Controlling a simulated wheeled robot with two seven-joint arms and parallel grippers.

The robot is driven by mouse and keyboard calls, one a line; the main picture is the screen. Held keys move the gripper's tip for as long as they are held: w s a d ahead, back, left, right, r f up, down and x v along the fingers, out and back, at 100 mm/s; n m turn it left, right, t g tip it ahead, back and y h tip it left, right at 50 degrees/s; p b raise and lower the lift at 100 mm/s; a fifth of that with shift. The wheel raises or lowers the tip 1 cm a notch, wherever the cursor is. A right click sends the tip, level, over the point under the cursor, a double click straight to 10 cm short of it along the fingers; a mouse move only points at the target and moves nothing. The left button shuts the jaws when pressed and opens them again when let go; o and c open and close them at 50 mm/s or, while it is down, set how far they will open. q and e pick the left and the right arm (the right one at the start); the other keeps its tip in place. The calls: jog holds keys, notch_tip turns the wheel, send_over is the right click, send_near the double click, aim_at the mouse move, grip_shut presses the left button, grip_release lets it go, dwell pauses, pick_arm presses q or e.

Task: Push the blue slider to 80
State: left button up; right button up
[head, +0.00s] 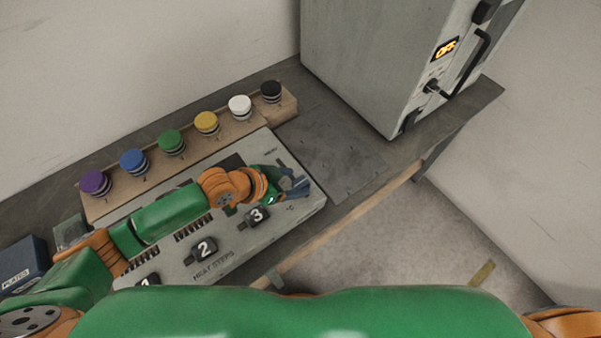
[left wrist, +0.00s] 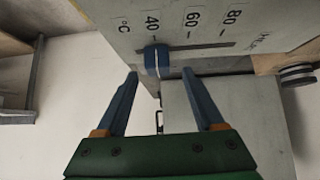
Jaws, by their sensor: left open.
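The blue slider (left wrist: 157,61) sits in a dark slot on a grey panel, at the 40 mark of a scale with 40, 60 and 80; 80 lies to the right in the left wrist view. My left gripper (left wrist: 160,74) is open, its two blue fingers apart on either side of the slider, with no clear contact visible. In the head view my left gripper (head: 294,184) is over the right end of the panel (head: 312,203), and I cannot make out the slider there. My right gripper is not in view.
A wooden rack with several coloured knobs (head: 206,122) stands behind the panel. A grey oven-like cabinet (head: 385,50) reading OFF stands at the back right.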

aim_at(300, 183)
pick_arm(q)
jog(key=x, duration=0.3)
jog(key=shift+s+d, duration=0.15)
jog(key=shift+s, duration=0.1)
jog(key=shift+w+f, duration=0.25)
jog(key=shift+w, duration=0.1)
jog(key=shift+s+r, duration=0.1)
jog(key=shift+s, duration=0.05)
jog(key=c, duration=0.5)
grip_shut()
